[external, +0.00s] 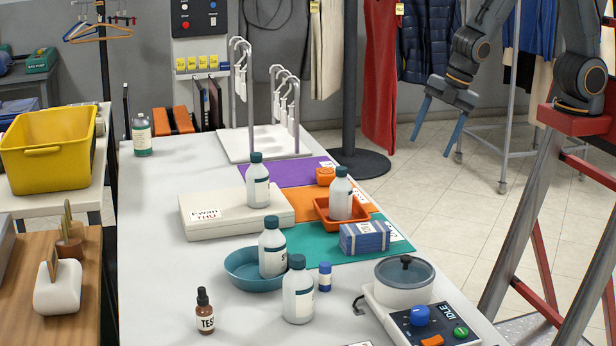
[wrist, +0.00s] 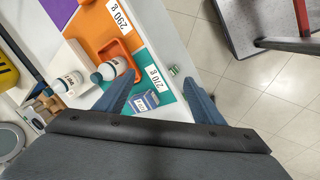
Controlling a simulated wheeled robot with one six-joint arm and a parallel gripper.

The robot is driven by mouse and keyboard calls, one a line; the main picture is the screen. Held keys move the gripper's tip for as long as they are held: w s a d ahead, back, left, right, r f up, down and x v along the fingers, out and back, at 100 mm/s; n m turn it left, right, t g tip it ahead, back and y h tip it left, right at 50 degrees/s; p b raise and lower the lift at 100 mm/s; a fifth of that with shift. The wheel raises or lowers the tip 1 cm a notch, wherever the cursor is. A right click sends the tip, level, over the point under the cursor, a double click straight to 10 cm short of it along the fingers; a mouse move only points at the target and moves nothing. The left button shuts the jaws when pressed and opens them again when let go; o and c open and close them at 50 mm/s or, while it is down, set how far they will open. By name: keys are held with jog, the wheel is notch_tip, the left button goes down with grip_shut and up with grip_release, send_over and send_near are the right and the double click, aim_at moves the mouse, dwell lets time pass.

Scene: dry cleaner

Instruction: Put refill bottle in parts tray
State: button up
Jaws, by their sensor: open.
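Several alike white bottles with teal caps are in the external view. One bottle (external: 298,297) stands on the bare table at the front, one (external: 272,252) in a round teal dish (external: 238,275), and one (external: 257,188) on a pale flat case (external: 212,222). Another bottle (external: 340,203) stands in a small orange tray (external: 356,217); the bottle (wrist: 108,70) and tray (wrist: 137,68) also show in the wrist view. I cannot tell which bottle is the refill bottle. My gripper (external: 431,143) is open and empty, in the air off the table's right side, with its fingers also in the wrist view (wrist: 158,78).
A blue bundle (external: 366,238) lies on the teal mat beside the orange tray. A small blue-capped vial (external: 325,277), a brown dropper bottle (external: 205,312) and a device with a lidded pot (external: 404,292) stand near the front. A white hanger rack (external: 262,140) stands behind.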

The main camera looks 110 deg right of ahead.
jog(key=s+a+m+g+y, duration=0.1)
jog(key=s+a+m, duration=0.4)
jog(key=s+m, duration=0.3)
jog(key=shift+s+a+m+g, duration=0.2)
jog(key=shift+a+m+g, duration=0.15)
jog(key=shift+m, duration=0.75)
jog(key=shift+r, duration=0.1)
